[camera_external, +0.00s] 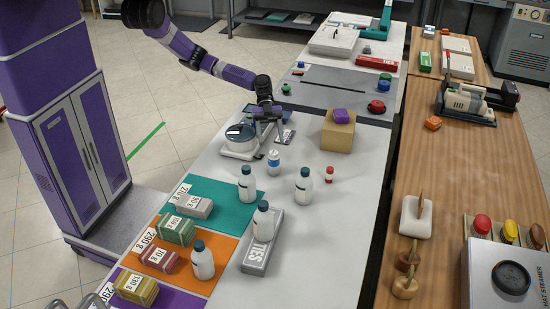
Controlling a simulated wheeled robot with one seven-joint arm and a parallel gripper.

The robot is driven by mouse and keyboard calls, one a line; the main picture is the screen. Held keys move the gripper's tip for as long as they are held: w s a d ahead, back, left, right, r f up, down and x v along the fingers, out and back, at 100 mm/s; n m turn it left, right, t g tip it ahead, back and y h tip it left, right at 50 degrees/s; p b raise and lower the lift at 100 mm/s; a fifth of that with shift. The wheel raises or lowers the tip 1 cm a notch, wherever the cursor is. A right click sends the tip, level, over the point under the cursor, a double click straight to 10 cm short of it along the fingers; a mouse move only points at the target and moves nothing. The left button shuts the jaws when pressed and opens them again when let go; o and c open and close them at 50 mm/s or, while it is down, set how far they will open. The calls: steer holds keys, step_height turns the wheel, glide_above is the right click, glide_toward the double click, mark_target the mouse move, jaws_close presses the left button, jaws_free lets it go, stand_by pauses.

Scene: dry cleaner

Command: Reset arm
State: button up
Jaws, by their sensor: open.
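My gripper (268,133) is at the end of the purple arm, low over the white table (322,222). It points down with its fingers apart, just right of a kitchen-type scale (239,141) with a round dark and silver body. I see nothing between the fingers, though the view is small. Whether the fingers touch the table cannot be told.
White bottles with dark caps (303,187) stand nearby, one on a grey TIES box (262,246). Weight-labelled boxes (174,230) lie on coloured mats at the left. The table's right front is clear. A wooden counter (450,170) runs alongside.

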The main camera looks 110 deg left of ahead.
steer(key=s+d+r+m+t+h, duration=0.25)
steer(key=s+d+r+m, duration=0.2)
steer(key=r, duration=0.25)
steer(key=s+t, duration=0.1)
steer(key=s, duration=0.1)
steer(key=s+a+n+t+y, duration=0.1)
steer(key=s, duration=0.2)
steer(key=s+t+y, duration=0.1)
steer(key=s+t, duration=0.1)
steer(key=shift+s+a+r+n+y, duration=0.25)
steer(key=shift+s+a+r, duration=0.05)
steer(key=shift+a+r, duration=0.1)
steer(key=s+r+n+t+y, duration=0.2)
steer(key=s+n+y, duration=1)
steer(key=s+n, duration=0.3)
steer(key=shift+s+r+n, duration=0.15)
steer(key=shift+s+n, duration=0.15)
steer(key=shift+s, duration=0.8)
